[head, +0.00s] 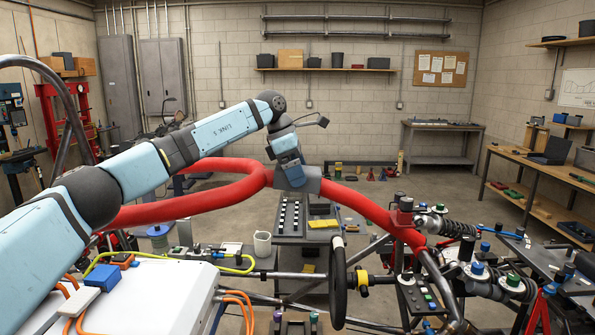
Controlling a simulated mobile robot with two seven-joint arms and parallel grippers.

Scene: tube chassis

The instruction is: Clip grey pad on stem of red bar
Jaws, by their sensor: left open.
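The red bar (355,203) crosses the middle of the head view. It forks at left into a loop, and its single stem runs to the right and down toward the chassis. The grey pad (312,184) sits at the stem just right of the fork, with red showing on both sides of it. My left gripper (291,176) points down at the pad from above and is open. The gripper's fingers and the pad overlap in the picture, so I cannot tell whether they touch or how far the pad encloses the stem. My right gripper is out of view.
A grey tool cart (290,240) stands behind the bar. A black steering wheel (338,285) hangs below the stem. Spring dampers (455,228) and chassis tubes crowd the right. A white box (150,295) fills the lower left. Open floor lies behind.

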